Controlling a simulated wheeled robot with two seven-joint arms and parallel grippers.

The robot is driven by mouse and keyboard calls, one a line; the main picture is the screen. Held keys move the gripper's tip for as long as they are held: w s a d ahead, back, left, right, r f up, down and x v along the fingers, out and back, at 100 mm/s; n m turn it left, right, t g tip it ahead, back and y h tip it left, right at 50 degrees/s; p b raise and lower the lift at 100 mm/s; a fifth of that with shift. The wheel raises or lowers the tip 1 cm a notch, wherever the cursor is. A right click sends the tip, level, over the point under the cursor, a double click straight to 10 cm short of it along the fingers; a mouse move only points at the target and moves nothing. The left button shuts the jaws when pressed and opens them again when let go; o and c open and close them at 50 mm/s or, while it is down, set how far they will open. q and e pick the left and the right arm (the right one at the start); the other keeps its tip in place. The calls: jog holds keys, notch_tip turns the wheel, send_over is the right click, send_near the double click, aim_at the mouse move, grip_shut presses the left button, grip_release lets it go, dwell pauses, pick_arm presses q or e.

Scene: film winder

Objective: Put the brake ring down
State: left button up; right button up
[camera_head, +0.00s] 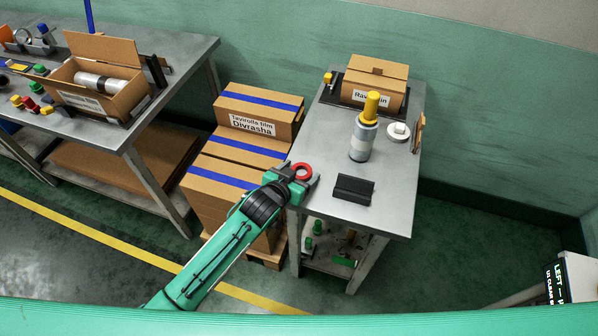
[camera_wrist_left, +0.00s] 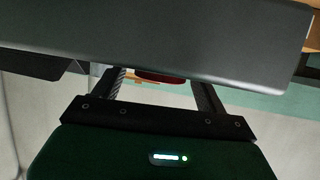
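The red brake ring (camera_head: 302,171) is at the left edge of the bench, between the fingers of my left gripper (camera_head: 299,176). The fingers are on both sides of the ring, and the gripper appears shut on it. In the left wrist view a strip of the dark red ring (camera_wrist_left: 160,77) shows between the fingers. A grey slab-like edge hides the rest of the ring and the fingertips there. I cannot tell whether the ring touches the bench top (camera_head: 325,150). My right gripper is not in view.
A grey cylinder with a yellow top (camera_head: 365,125), a black block (camera_head: 353,189), a white round part (camera_head: 398,131) and a cardboard box (camera_head: 375,88) stand on the bench. Stacked cartons (camera_head: 235,150) are left of it. Some bench top around the block is clear.

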pick_arm(q)
jog(key=shift+r, duration=0.1)
jog(key=shift+r, duration=0.1)
jog(key=v, duration=1.2)
jog(key=shift+b, duration=0.45)
jog(key=shift+a, duration=0.1)
